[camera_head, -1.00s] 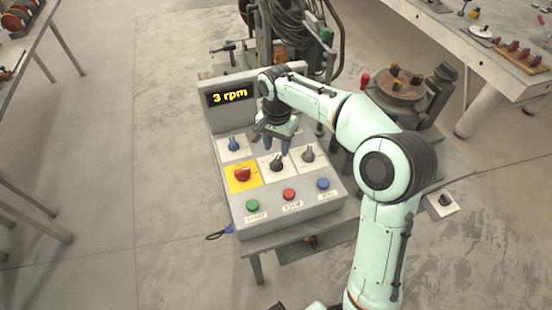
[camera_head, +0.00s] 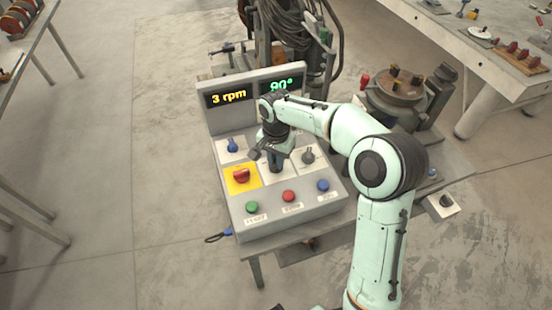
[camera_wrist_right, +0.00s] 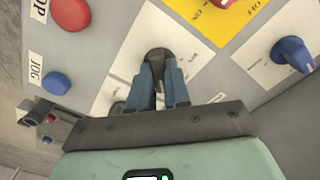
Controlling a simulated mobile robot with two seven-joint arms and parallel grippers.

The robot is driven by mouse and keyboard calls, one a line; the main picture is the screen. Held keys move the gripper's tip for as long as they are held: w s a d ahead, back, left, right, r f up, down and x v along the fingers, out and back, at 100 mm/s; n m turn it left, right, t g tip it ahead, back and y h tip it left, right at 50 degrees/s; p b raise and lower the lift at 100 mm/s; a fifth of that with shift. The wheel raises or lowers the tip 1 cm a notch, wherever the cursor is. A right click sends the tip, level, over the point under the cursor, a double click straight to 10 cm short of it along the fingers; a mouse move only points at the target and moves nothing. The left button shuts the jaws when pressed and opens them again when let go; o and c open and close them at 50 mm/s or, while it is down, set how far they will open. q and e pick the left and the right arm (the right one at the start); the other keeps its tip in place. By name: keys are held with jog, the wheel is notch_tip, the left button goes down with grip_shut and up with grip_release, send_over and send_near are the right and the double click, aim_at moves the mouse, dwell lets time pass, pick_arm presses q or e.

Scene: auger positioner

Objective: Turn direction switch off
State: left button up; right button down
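The control box (camera_head: 238,202) stands on a small table. Its middle black knob, which I take as the direction switch (camera_wrist_right: 158,52), is on a white plate beside the yellow plate. In the head view my right gripper (camera_head: 276,166) points down over this knob and hides it. In the right wrist view the two blue fingers (camera_wrist_right: 161,80) are close together, one on each side of the knob, and look shut on it. The plate's lettering is mostly hidden. My left gripper is not in view.
A red knob (camera_head: 241,176) on yellow and a blue knob (camera_head: 233,146) lie left of the gripper. Another black knob (camera_head: 308,157) is to the right. Green (camera_head: 252,207), red (camera_head: 289,196) and blue (camera_head: 323,185) buttons line the front. The display (camera_head: 229,96) reads 3 rpm.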

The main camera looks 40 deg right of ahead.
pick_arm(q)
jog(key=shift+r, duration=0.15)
pick_arm(e)
jog(key=shift+n, duration=0.4)
jog(key=n+p, duration=0.1)
jog(key=n, duration=0.2)
jog(key=shift+n, duration=0.3)
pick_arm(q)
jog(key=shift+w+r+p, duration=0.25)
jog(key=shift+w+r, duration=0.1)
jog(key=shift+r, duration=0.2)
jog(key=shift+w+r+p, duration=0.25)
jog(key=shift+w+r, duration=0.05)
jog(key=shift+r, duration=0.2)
pick_arm(e)
jog(key=shift+n, duration=2.2)
jog(key=c, duration=1.1)
grip_release()
